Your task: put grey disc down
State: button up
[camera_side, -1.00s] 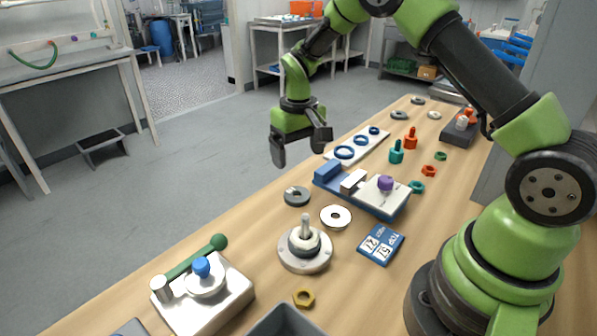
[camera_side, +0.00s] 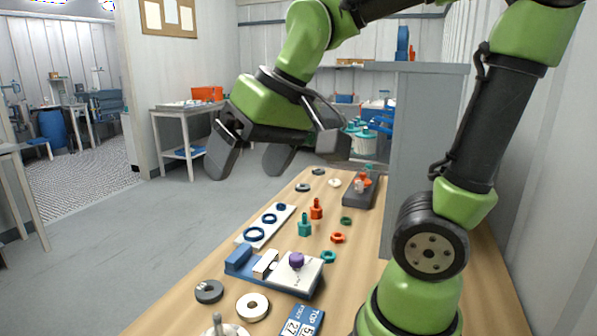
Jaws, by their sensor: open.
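A dark grey disc (camera_side: 208,291) with a small light mark on it lies flat on the wooden table, at the lower left of the side view. It is beside a white disc (camera_side: 252,307) with a hole. My gripper (camera_side: 272,156) is open, its dark fingers spread and pointing down. Nothing shows between them. It hangs in the air well above the table, and appears high over the discs in the picture. I cannot tell its exact distance from the grey disc.
A blue fixture (camera_side: 272,272) with a purple knob stands right of the grey disc. A white strip with blue rings (camera_side: 264,226) lies behind it. Red and teal fittings (camera_side: 304,224) stand further right. A blue card (camera_side: 303,322) and a metal post (camera_side: 217,326) are in front.

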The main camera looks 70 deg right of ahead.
jog(key=s+a+t, duration=0.1)
jog(key=s+t, duration=0.1)
jog(key=s, duration=0.5)
jog(key=shift+a+f+y, duration=0.15)
jog(key=shift+a+y, duration=0.05)
jog(key=shift+y, duration=0.1)
